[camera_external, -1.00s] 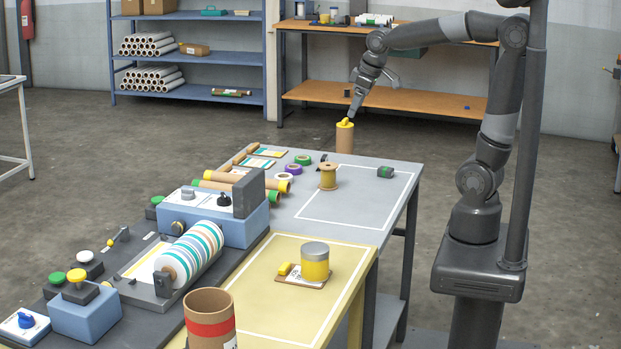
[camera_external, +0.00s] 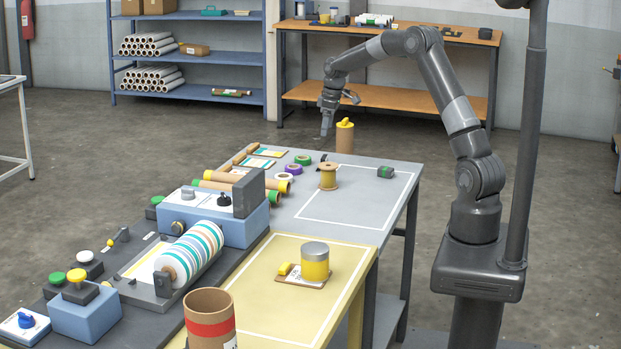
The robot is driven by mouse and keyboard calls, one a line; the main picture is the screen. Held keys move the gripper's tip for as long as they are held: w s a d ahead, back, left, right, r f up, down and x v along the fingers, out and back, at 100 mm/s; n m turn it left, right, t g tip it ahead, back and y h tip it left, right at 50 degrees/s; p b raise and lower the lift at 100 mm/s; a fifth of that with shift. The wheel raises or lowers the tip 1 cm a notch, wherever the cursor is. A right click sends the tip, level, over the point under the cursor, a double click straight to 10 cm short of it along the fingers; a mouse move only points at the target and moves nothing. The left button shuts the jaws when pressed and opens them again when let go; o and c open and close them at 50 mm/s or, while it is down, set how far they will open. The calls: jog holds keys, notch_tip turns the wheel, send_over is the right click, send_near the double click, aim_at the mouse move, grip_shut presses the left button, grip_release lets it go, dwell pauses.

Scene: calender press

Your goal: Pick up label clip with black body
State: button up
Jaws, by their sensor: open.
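A small dark item (camera_external: 323,158) lies on the far part of the grey table, just behind the wooden spool; it may be the label clip with black body, but it is too small to be sure. My gripper (camera_external: 327,133) is open and points down above the table's far edge, over or slightly beyond that dark item. It looks empty and apart from the table, though its fingers show only small. A yellow clip (camera_external: 345,122) sits on top of a brown core behind the table.
Cardboard tubes (camera_external: 235,187) lie left, beside the blue press (camera_external: 233,220). The outlined right area is mostly clear.

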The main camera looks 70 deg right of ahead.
aim_at(324, 156)
jog(key=d+f, duration=0.1)
jog(key=f, duration=0.1)
jog(key=d+f, duration=0.1)
jog(key=f, duration=0.2)
jog(key=w+d+f, duration=0.1)
jog(key=f, duration=0.2)
jog(key=shift+f, duration=0.15)
jog(key=f, duration=0.3)
jog(key=a+f, duration=0.1)
jog(key=f, duration=0.1)
jog(key=shift+w+f, duration=0.1)
jog(key=shift+w, duration=0.25)
jog(key=c, duration=1)
